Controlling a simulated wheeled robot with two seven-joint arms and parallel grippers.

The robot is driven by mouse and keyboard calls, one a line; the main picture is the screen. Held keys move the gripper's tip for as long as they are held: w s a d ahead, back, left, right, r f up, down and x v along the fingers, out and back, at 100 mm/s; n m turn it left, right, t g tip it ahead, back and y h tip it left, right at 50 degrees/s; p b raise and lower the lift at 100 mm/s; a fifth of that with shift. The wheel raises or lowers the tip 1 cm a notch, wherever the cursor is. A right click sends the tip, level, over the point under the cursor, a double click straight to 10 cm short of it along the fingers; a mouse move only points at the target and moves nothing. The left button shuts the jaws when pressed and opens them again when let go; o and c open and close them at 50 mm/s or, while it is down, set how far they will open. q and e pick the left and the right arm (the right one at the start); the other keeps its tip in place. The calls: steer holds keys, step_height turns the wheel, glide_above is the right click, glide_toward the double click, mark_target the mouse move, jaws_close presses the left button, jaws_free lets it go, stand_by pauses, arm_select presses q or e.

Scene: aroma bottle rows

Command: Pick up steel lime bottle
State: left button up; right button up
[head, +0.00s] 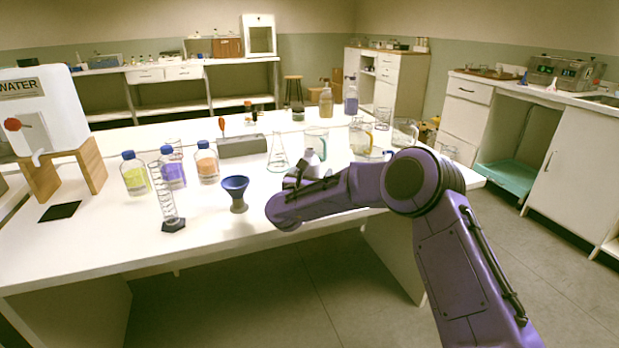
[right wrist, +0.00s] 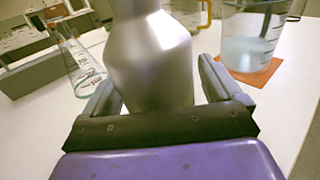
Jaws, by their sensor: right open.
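The steel bottle (right wrist: 150,52) stands upright in the right wrist view, grey and smooth with a narrowing shoulder. Its top is cut off by the frame edge. My right gripper (right wrist: 158,80) is open, with one finger on either side of the bottle and no clear grip on it. In the head view the bottle (head: 312,160) shows partly behind my right gripper (head: 302,178), near the table's front right. No lime label can be made out. My left gripper is not in view.
A conical flask (head: 278,157) stands left of the steel bottle, and glass beakers (head: 361,140) stand to its right. A blue funnel cup (head: 236,192), a measuring cylinder (head: 168,200) and several blue-capped bottles (head: 172,168) stand further left on the white table (head: 110,238).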

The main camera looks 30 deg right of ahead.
steer(key=shift+a, duration=0.1)
steer(key=c, duration=1.1)
steer(key=shift+c, duration=0.8)
steer(key=shift+r, duration=0.2)
